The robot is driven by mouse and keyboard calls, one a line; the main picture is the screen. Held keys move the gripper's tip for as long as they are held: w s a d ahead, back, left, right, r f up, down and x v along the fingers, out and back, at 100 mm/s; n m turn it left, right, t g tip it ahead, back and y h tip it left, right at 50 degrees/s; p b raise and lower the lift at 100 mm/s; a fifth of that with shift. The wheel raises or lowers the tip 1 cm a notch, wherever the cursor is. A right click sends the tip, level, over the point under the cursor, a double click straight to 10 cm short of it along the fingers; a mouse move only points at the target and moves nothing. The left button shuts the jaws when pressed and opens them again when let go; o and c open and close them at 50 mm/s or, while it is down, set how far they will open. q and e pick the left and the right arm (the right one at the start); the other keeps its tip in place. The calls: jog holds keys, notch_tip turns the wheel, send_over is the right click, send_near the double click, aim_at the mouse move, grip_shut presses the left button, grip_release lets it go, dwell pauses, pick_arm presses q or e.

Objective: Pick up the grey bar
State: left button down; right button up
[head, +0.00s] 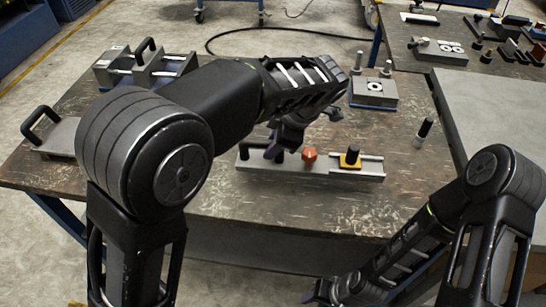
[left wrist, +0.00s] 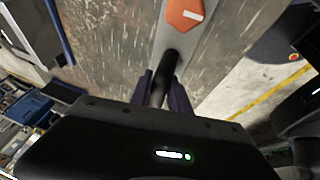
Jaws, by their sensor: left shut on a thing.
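The grey bar (head: 325,170) lies lengthwise over the front middle of the worn table. It carries an orange knob (head: 309,156) and a yellow block with a black peg (head: 350,159). My left gripper (head: 279,150) is over the bar's left part, left of the knob. In the left wrist view, its fingers (left wrist: 162,92) are shut on a black upright post (left wrist: 168,65) on the grey bar (left wrist: 206,38), beside the orange knob (left wrist: 184,16). I cannot tell whether the bar touches the table. My right gripper (head: 318,292) is low at the front, its jaws unclear.
A grey block with a white ring (head: 374,90) is behind the bar. A black-topped pin (head: 424,129) stands right. The front table (head: 300,210) is clear.

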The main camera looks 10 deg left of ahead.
aim_at(272, 161)
pick_arm(q)
notch_tip(272, 161, up, 4)
jog(key=shift+r, duration=0.15)
pick_arm(e)
jog(key=shift+f, duration=0.15)
jog(key=shift+f, duration=0.1)
dwell(0.5)
